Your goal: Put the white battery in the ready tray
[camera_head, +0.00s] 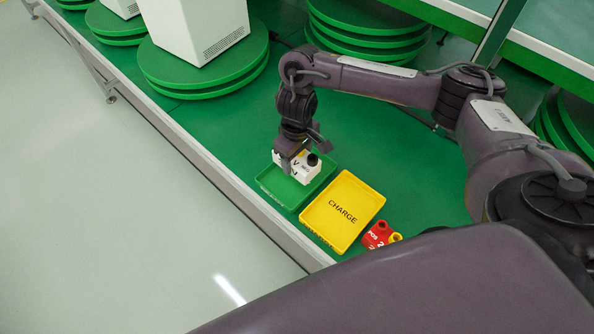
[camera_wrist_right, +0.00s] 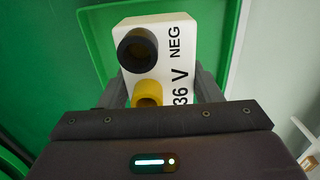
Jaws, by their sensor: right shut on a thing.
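The white battery (camera_head: 308,172) has a black terminal and dark lettering. In the wrist view the battery (camera_wrist_right: 172,48) shows NEG, 36 V, the black terminal and a yellow one. My right gripper (camera_head: 290,161) is shut on it and points down. The battery is over the green tray (camera_head: 267,187), inside its outline; I cannot tell whether it touches the tray floor. The tray's green rim also shows behind the battery in the wrist view (camera_wrist_right: 228,45). My left gripper is not in view.
A yellow tray (camera_head: 345,192) marked CHARGE sits beside the green tray, empty. A red battery (camera_head: 377,236) with yellow parts lies beyond it to the right. A white box (camera_head: 203,30) stands on round green turntables (camera_head: 235,72) at the back left. The line's edge is close at the front left.

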